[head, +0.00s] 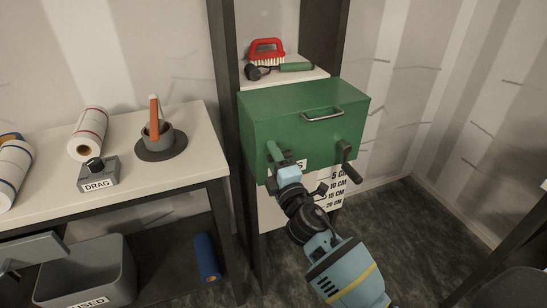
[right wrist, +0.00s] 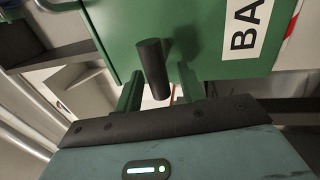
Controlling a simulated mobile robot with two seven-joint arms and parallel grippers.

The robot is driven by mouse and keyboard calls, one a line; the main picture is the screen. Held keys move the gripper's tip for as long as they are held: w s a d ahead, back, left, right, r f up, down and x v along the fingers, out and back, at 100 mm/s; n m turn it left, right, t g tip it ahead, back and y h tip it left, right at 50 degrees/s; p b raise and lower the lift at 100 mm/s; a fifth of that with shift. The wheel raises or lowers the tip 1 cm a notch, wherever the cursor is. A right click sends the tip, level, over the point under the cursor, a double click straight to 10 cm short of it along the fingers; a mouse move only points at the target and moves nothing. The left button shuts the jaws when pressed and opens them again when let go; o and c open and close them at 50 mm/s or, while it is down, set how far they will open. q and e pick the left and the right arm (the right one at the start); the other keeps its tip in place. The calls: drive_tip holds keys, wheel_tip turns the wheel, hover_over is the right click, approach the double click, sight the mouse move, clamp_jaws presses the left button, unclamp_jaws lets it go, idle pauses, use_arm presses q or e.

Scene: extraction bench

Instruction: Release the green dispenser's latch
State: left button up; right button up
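The green dispenser (head: 300,115) is a box mounted between dark posts, with a metal handle (head: 323,114) on its upper front. A dark grip (head: 348,163) sticks out at its lower right. My right gripper (head: 280,158) is at the lower left of the dispenser's front, beside the partly hidden label. In the right wrist view, a dark cylindrical grip (right wrist: 153,68) stands out from the green box (right wrist: 195,30), left of the "BA" label (right wrist: 245,28). My gripper's green fingers (right wrist: 158,90) are apart, one on either side of it, with visible gaps. My left gripper is not seen.
A red brush (head: 267,50) and a green-handled tool (head: 292,67) lie on the shelf above the dispenser. The left bench (head: 50,198) holds rolls, a "DRAG" block (head: 98,175) and a grey cup (head: 158,135). A grey bin (head: 85,275) stands below.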

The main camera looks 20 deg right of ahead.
drive_tip(key=shift+s, duration=0.1)
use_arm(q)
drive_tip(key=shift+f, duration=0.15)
use_arm(e)
drive_tip(key=s+f, duration=0.1)
drive_tip(key=s, duration=0.6)
drive_tip(key=shift+s+f, duration=0.25)
